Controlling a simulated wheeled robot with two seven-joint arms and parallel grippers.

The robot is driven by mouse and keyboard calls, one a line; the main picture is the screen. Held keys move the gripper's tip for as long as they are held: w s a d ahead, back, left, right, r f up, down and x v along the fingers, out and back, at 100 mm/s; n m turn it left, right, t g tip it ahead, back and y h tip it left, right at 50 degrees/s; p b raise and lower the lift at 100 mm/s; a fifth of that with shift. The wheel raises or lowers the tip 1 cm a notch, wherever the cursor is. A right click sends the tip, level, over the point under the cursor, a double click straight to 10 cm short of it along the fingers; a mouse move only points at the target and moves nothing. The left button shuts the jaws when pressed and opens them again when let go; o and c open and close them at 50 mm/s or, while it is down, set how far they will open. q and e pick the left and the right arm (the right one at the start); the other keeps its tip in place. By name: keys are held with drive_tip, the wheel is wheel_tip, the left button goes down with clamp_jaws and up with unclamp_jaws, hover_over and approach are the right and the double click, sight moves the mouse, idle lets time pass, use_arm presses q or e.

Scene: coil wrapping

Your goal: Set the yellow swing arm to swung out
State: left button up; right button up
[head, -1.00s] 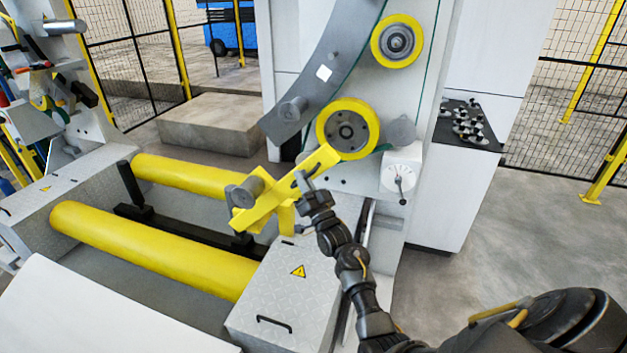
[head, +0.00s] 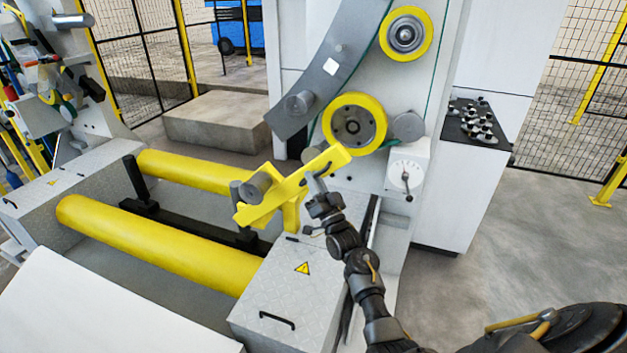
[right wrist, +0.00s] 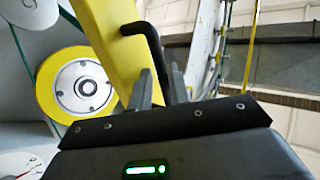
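The yellow swing arm (head: 290,190) slants up from lower left to upper right in the head view, in front of the machine's side plate. It carries grey rollers (head: 250,188) at its lower left end. Its upper end lies just below the yellow-rimmed wheel (head: 354,122). In the right wrist view the swing arm (right wrist: 108,35) is a yellow bar with a bent black handle (right wrist: 150,42). My right gripper (head: 317,184) is at this handle; its two fingers (right wrist: 159,88) lie on either side of the handle's lower part, seemingly closed on it. My left gripper is out of view.
Two long yellow rollers (head: 160,243) lie at left, beside a metal box with a warning sign (head: 285,300). A white dial (head: 405,176) is on the machine close right of my gripper. A grey curved plate (head: 325,70) hangs above. Open floor is at right.

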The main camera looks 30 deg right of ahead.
drive_tip(key=v, duration=1.1)
drive_tip(key=shift+p, duration=0.45)
